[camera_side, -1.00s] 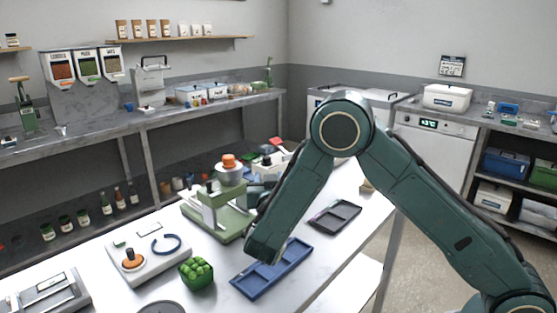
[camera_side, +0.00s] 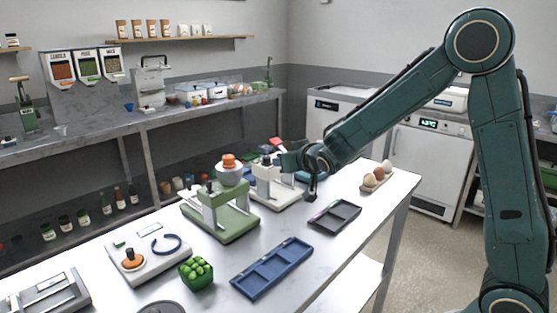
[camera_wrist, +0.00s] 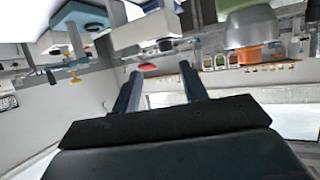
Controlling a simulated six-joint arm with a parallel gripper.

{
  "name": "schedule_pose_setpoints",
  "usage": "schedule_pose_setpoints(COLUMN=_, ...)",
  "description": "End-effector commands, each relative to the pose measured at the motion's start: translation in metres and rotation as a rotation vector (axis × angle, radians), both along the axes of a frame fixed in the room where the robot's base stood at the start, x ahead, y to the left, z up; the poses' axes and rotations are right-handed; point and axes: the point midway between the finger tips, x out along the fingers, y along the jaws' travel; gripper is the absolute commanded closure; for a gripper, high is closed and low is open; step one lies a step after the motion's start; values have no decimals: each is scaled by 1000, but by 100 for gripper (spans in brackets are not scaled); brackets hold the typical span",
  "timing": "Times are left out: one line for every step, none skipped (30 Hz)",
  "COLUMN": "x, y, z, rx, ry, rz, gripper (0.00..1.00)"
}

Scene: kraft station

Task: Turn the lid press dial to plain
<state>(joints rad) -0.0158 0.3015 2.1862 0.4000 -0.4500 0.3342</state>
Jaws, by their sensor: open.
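A green press (camera_side: 222,212) stands mid-table, with a grey bowl-like part and an orange knob (camera_side: 229,160) behind its top. A white press (camera_side: 268,187) stands behind it to the right. A white unit (camera_side: 150,258) with an orange dial (camera_side: 132,260) and a blue ring sits at the left. I cannot tell which carries the lid press dial, and no "plain" mark is legible. My gripper (camera_side: 311,194) is to the right of the white press, apart from the dials. In the wrist view my gripper (camera_wrist: 160,82) shows two spread fingers with nothing between them.
Bare tabletop lies between the trays and the table's right edge.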

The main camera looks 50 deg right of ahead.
Motion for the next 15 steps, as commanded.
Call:
schedule_pose_setpoints(x=-2, y=-1, z=6, rx=3, ry=-6, rz=19, gripper=56)
schedule_pose_setpoints(x=-3, y=0, z=8, rx=3, ry=-8, rz=29, gripper=56)
schedule_pose_setpoints(x=-4, y=1, z=11, rx=2, ry=-10, rz=42, gripper=56)
schedule_pose_setpoints(x=-5, y=2, z=12, rx=4, ry=-12, rz=51, gripper=56)
schedule_pose_setpoints(x=-5, y=2, z=13, rx=3, ry=-13, rz=57, gripper=56)
schedule_pose_setpoints(x=-5, y=2, z=14, rx=3, ry=-13, rz=63, gripper=56)
schedule_pose_setpoints(x=-6, y=3, z=15, rx=3, ry=-13, rz=66, gripper=56)
schedule_pose_setpoints(x=-6, y=3, z=15, rx=4, ry=-14, rz=69, gripper=56)
schedule_pose_setpoints(x=-6, y=3, z=15, rx=3, ry=-15, rz=70, gripper=56)
schedule_pose_setpoints(x=-6, y=3, z=15, rx=3, ry=-15, rz=70, gripper=56)
schedule_pose_setpoints(x=-6, y=3, z=15, rx=3, ry=-15, rz=70, gripper=56)
schedule_pose_setpoints(x=-6, y=3, z=15, rx=4, ry=-14, rz=70, gripper=56)
schedule_pose_setpoints(x=-5, y=3, z=15, rx=4, ry=-14, rz=70, gripper=56)
schedule_pose_setpoints(x=-5, y=3, z=15, rx=4, ry=-14, rz=70, gripper=56)
schedule_pose_setpoints(x=-4, y=3, z=15, rx=3, ry=-14, rz=70, gripper=56)
